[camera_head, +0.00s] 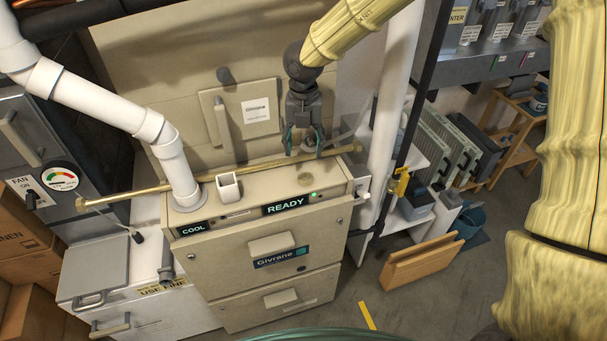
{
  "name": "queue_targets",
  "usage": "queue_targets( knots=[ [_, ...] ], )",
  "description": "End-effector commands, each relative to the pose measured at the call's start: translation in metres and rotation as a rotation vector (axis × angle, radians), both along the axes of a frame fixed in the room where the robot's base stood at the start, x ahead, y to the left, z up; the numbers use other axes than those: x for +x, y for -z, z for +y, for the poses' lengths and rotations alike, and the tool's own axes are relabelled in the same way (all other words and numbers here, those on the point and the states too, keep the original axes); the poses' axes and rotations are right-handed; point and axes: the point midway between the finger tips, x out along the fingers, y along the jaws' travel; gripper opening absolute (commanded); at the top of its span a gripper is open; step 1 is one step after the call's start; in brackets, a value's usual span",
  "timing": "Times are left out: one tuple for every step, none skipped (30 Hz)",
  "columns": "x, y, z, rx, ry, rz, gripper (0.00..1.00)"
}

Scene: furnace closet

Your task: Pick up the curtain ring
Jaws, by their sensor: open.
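The exact height of the fingertips over the top is hard to tell.
A long brass rod (130,194) lies across the furnace top, passing close behind the ring. A square white cup (228,187) stands to the left, next to a white pipe (176,165). Another white pipe (393,90) rises on the right.

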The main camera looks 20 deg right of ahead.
Motion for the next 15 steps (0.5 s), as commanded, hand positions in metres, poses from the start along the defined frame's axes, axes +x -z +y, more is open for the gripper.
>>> queue_targets(
  knots=[
    [-0.001,0.005,-0.002,0.000,0.004,0.002,0.57],
    [-0.002,0.009,-0.003,0.000,0.006,0.003,0.57],
    [-0.003,0.015,-0.005,-0.001,0.008,0.005,0.57],
    [-0.003,0.020,-0.005,0.000,0.008,0.004,0.57],
    [-0.003,0.024,-0.006,-0.001,0.008,0.005,0.57],
    [-0.003,0.029,-0.006,-0.001,0.009,0.003,0.57],
    [-0.003,0.033,-0.006,-0.001,0.009,0.003,0.57],
    [-0.003,0.036,-0.007,-0.002,0.009,0.003,0.57],
    [-0.003,0.041,-0.007,-0.002,0.009,0.003,0.57],
    [-0.003,0.043,-0.007,-0.002,0.008,0.002,0.57],
    [-0.003,0.045,-0.007,-0.002,0.008,0.002,0.57],
    [-0.003,0.047,-0.007,-0.002,0.008,0.002,0.57],
    [-0.003,0.048,-0.006,-0.002,0.007,0.001,0.57],
    [-0.003,0.049,-0.006,-0.001,0.007,0.000,0.57],
    [-0.003,0.050,-0.006,-0.002,0.006,0.001,0.57]
  ],
)
